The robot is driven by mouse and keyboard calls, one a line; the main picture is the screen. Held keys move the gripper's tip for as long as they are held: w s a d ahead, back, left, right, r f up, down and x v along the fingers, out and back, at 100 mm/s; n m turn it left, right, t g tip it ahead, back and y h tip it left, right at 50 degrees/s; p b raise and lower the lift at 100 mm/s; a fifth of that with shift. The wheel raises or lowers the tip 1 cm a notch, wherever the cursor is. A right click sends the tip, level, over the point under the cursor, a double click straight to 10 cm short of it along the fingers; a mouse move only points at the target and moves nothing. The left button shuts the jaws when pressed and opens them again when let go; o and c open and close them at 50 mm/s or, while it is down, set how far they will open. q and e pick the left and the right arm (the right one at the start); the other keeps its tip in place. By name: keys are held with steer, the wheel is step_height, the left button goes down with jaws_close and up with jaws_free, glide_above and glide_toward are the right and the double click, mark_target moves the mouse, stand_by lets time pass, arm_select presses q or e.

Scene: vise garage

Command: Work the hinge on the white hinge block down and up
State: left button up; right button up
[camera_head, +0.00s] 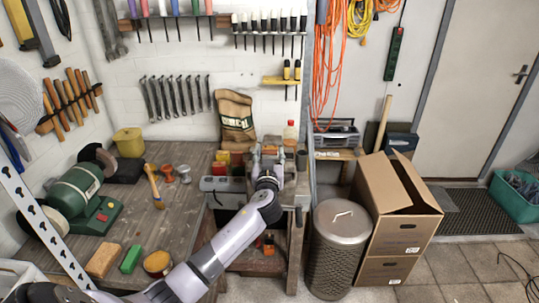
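My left arm comes in from the bottom left, and its gripper (269,162) reaches the vise area (291,172) at the right end of the workbench. The gripper is small in the picture and its fingers overlap the things there, so I cannot tell whether it is open or shut. I cannot make out the white hinge block or its hinge clearly; something small and pale shows at the gripper's tip, partly hidden. My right gripper is not in view.
A brown bag (235,115) stands behind the gripper. A metal bin (338,245) and cardboard boxes (395,205) stand right of the bench.

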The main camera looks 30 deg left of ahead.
arm_select(q)
jaws_close()
stand_by(0.4)
steer(key=shift+w+r, duration=0.1)
